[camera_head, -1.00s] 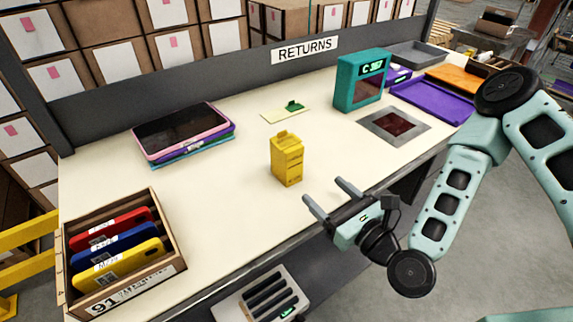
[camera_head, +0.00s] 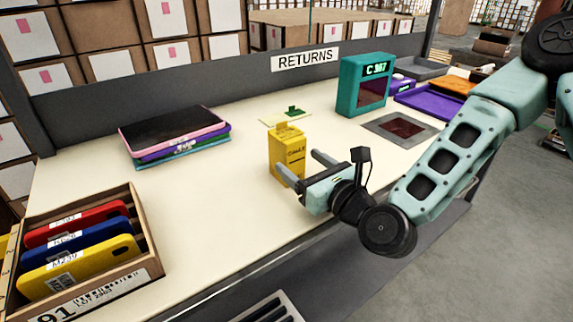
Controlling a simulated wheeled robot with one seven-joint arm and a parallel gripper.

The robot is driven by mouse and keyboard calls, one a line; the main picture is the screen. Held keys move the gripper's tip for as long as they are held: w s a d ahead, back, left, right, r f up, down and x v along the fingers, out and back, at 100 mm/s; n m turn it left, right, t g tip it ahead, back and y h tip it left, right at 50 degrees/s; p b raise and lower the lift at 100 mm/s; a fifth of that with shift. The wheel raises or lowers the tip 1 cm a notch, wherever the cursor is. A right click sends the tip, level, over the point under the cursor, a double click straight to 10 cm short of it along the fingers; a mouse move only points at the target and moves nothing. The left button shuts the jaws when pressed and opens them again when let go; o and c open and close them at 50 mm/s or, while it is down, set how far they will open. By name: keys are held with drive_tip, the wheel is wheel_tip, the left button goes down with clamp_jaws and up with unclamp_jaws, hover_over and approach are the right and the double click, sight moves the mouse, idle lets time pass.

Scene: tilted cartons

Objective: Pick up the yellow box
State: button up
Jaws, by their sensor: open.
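The yellow box (camera_head: 288,150) stands upright on the cream table, near the middle. Its lower front is partly hidden by my gripper. My gripper (camera_head: 303,166) is open, with its two fingers pointing left and away toward the box. One fingertip overlaps the lower front of the box in the picture and the other lies at its right side. I cannot tell whether either finger touches it.
A wooden crate (camera_head: 148,232) with red, blue and yellow cases stands at the front left. Stacked tablets (camera_head: 175,137) lie at the back left. A teal display unit (camera_head: 349,88) and a dark-centred plate (camera_head: 428,131) are to the right. A small card (camera_head: 272,122) lies behind the box.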

sight(282, 148)
drive_tip(key=x, duration=0.7)
drive_tip(key=shift+w+a+r, duration=0.1)
drive_tip(key=shift+a, duration=0.15)
drive_tip(key=c, duration=1.1)
